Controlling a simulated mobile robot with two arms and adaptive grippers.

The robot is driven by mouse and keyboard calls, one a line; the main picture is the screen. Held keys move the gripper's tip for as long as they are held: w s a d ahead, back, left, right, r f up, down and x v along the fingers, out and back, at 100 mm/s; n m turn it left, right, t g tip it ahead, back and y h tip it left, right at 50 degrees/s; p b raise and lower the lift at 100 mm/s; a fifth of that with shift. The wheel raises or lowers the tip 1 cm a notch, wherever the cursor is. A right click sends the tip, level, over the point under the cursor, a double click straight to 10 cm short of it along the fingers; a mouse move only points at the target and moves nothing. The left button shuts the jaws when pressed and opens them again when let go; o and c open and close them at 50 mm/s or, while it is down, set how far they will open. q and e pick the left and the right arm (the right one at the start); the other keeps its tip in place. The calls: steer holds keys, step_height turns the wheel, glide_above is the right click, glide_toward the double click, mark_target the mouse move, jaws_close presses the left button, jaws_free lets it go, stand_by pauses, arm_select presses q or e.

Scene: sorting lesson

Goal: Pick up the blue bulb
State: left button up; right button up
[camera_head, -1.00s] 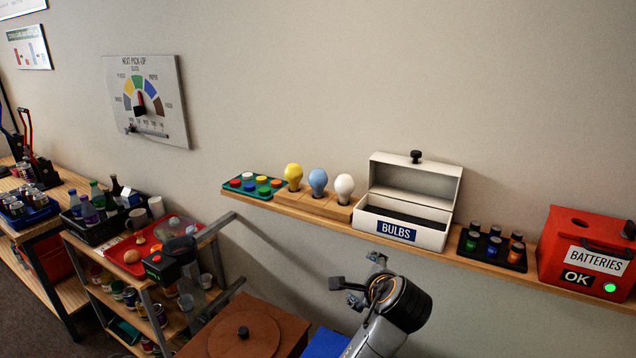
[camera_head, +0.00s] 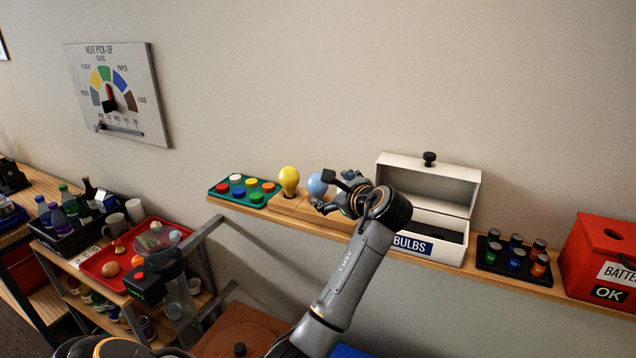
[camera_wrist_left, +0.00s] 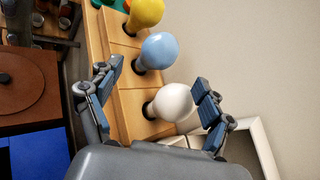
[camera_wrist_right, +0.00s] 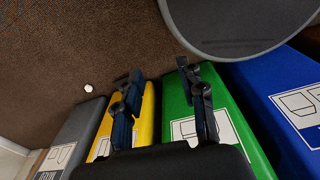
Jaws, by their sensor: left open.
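The blue bulb (camera_head: 316,185) stands upright in a wooden block on the wall shelf, between the yellow bulb (camera_head: 289,179) and the white bulb. My left gripper (camera_head: 328,192) is open and empty just right of the blue bulb, and partly hides it. In the left wrist view, the blue bulb (camera_wrist_left: 159,51) is just ahead of the open fingers (camera_wrist_left: 155,80). The white bulb (camera_wrist_left: 173,103) is between the fingers, nearer my palm; my gripper mostly covers it in the head view. My right gripper (camera_wrist_right: 160,84) is open and empty above coloured bins, away from the shelf.
On the shelf (camera_head: 240,207), a green tray of coloured discs (camera_head: 222,193) is at left. The open bulbs box (camera_head: 455,250), a dark battery tray (camera_head: 490,264) and a red batteries box (camera_head: 590,262) are at right. The wall is close behind.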

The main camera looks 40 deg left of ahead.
mark_target(321, 185)
arm_select(q)
steer(key=x, duration=0.3)
steer(key=shift+f, duration=0.1)
steer(key=p+x, duration=0.1)
steer(key=x, duration=0.2)
steer(key=shift+s, duration=0.1)
steer(key=shift+p+x, duration=0.55)
steer(key=shift+x, duration=0.5)
steer(key=shift+w+a+f, duration=0.2)
steer(key=shift+w+a, duration=0.1)
steer(key=shift+a, duration=0.2)
steer(key=shift+s+d, duration=0.1)
steer(key=c, duration=1)
arm_select(e)
steer(key=r, duration=0.1)
steer(key=a+r, duration=0.1)
steer(key=shift+w+a+r, duration=0.2)
steer(key=shift+a+r, duration=0.05)
steer(key=shift+r, duration=0.15)
